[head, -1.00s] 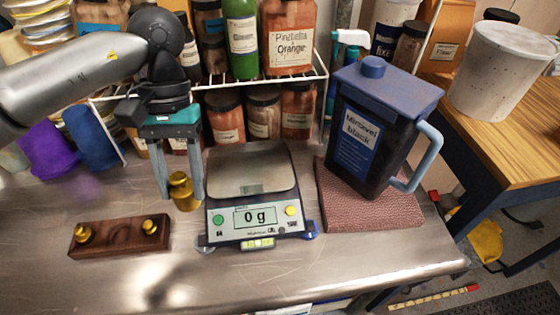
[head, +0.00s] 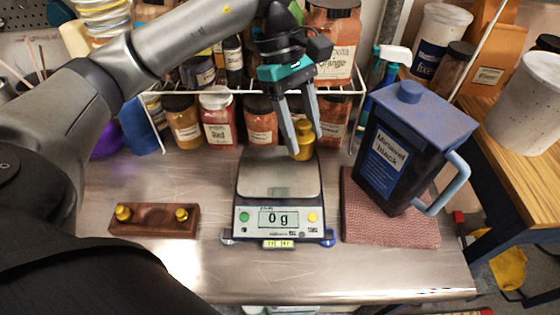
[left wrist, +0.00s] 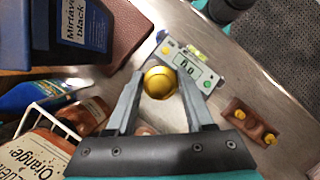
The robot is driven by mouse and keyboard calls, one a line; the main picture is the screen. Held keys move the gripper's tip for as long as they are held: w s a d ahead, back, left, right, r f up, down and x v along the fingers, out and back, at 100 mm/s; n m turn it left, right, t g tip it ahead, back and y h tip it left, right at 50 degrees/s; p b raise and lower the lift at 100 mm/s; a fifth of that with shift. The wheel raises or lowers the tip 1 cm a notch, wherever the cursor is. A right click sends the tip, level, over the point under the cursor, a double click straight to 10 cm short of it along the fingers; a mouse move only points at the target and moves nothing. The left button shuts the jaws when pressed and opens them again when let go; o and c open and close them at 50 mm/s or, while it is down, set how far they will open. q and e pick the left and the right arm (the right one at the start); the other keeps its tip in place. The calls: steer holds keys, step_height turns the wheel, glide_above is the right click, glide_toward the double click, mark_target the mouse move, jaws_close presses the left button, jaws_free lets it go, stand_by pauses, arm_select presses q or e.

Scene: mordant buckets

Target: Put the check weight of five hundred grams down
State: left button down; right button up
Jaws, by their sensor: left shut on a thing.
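The brass check weight (head: 304,140) is between the fingers of my left gripper (head: 305,148), which is shut on it. It is held over the back right part of the scale's pan (head: 262,178). The scale's display (head: 279,219) reads 0 g. In the left wrist view the weight (left wrist: 160,83) shows from above between the fingertips, with the scale (left wrist: 190,66) beyond it. A wooden block (head: 153,221) with two small brass weights lies left of the scale. My right gripper is not in view.
A black jug (head: 395,165) with a blue lid stands on a red mat (head: 385,222) right of the scale. Jars on a wire rack (head: 345,91) line the back. Bare steel bench (head: 215,275) shows in front of the scale.

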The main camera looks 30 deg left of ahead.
arm_select(q)
steer(key=w+a+r+n+t+y+p, duration=0.1)
steer(key=a+r+n+t+p, duration=0.1)
steer(key=a+r+n, duration=0.3)
steer(key=w+r+n+t+p, duration=0.1)
steer(key=r+n+t, duration=0.2)
steer(key=n, duration=0.6)
glide_above(278, 169)
steer(key=shift+y, duration=0.3)
step_height(278, 169, down, 20)
steer(key=shift+w+d+r+b, duration=0.1)
steer(key=shift+r+b, duration=0.1)
steer(key=shift+b, duration=0.1)
steer(key=shift+f, duration=0.15)
steer(key=shift+c, duration=1.4)
jaws_free()
steer(key=shift+r, duration=0.3)
steer(key=v, duration=1.1)
steer(key=shift+r, duration=0.35)
